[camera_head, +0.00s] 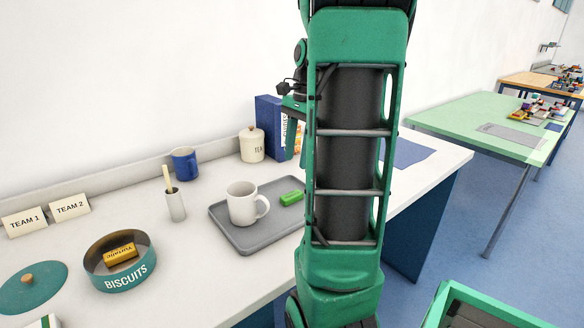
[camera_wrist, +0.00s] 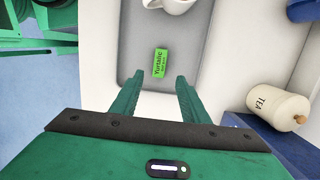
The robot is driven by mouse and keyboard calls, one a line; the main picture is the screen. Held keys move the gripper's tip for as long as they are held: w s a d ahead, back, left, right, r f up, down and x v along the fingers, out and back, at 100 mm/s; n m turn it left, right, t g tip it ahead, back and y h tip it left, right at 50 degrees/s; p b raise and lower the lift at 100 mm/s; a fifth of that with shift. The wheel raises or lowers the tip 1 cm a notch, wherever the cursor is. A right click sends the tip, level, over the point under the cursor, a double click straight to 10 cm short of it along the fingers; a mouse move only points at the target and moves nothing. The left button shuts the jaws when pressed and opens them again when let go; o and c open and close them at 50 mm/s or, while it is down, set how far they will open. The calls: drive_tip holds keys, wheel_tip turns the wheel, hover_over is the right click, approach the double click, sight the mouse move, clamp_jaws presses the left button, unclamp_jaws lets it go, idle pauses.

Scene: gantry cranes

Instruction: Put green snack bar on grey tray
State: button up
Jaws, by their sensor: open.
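The green snack bar (camera_head: 291,197) lies flat on the grey tray (camera_head: 238,236), to the right of a white mug (camera_head: 243,204) that also stands on the tray. In the wrist view the bar (camera_wrist: 160,63) lies on the tray (camera_wrist: 134,42) just beyond my fingertips, apart from them. My gripper (camera_wrist: 157,82) is open and empty, with its two green fingers spread over the tray's near edge. In the head view my arm's green link hides the tray's right end and most of my gripper.
A tea canister (camera_head: 252,144), a blue mug (camera_head: 185,163) and a blue box (camera_head: 269,125) stand along the back. A grey cup (camera_head: 175,205) and a biscuit tin (camera_head: 119,262) holding a yellow bar (camera_head: 121,254) stand left of the tray.

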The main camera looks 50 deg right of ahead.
drive_tip(key=s+a+f+n, duration=0.1)
drive_tip(key=s+a+n, duration=0.25)
drive_tip(key=a, duration=0.35)
drive_tip(key=s+a+f+n, duration=0.2)
drive_tip(key=a+n, duration=0.2)
drive_tip(key=a, duration=0.2)
drive_tip(key=s+a+f+n, duration=0.1)
drive_tip(key=s+a+n, duration=0.1)
drive_tip(key=s+a+f+n+h, duration=0.1)
drive_tip(key=s+f+n, duration=0.1)
drive_tip(key=s, duration=0.1)
drive_tip(key=s+a+f+n, duration=0.2)
drive_tip(key=s, duration=0.1)
drive_tip(key=shift+a+f+n+h, duration=0.15)
drive_tip(key=shift+a+n+h, duration=0.15)
drive_tip(key=shift+n, duration=0.05)
drive_tip(key=shift+g, duration=0.3)
drive_tip(key=shift+w+f, duration=0.35)
drive_tip(key=shift+w, duration=0.4)
drive_tip(key=shift+s+r, duration=0.1)
